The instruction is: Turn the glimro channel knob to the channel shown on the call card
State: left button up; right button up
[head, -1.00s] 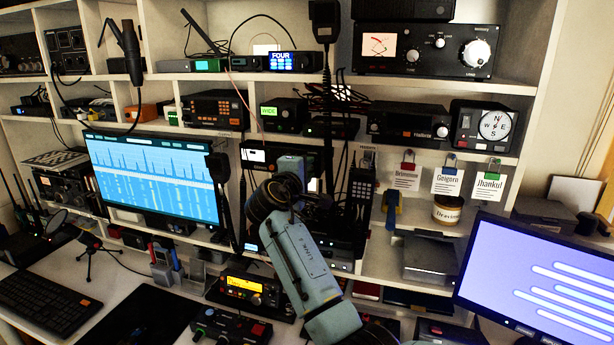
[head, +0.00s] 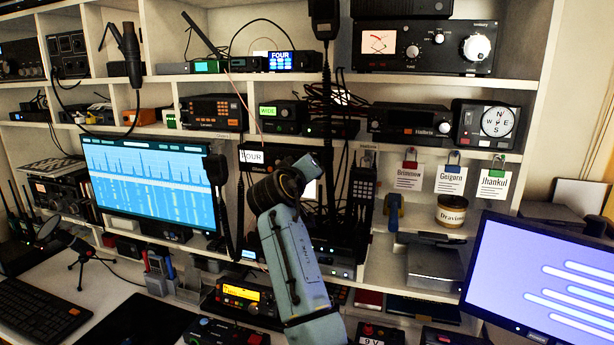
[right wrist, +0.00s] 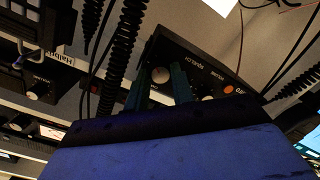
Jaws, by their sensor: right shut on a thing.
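A small white card (head: 252,157) reading "FOUR" stands on the middle shelf, left of my right arm. The dark radio (head: 262,182) behind it is mostly hidden by that arm. In the right wrist view, a black radio panel (right wrist: 205,72) carries a light round knob (right wrist: 160,74), a second knob (right wrist: 207,98) and an orange button (right wrist: 229,90). My right gripper (right wrist: 160,76) has its teal fingers either side of the light knob and is shut on it. The panel's small lettering and the knob's pointer are not clear. My left gripper is not in view.
Coiled cords (right wrist: 125,60) hang close to the fingers in the right wrist view. A handset (head: 362,190) stands right of my arm. Monitors stand left (head: 150,185) and right (head: 545,270).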

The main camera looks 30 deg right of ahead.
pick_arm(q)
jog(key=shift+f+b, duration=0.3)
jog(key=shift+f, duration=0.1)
pick_arm(e)
jog(key=shift+f+m, duration=0.1)
jog(key=shift+m, duration=0.5)
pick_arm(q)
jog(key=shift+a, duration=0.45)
pick_arm(e)
jog(key=o, duration=1)
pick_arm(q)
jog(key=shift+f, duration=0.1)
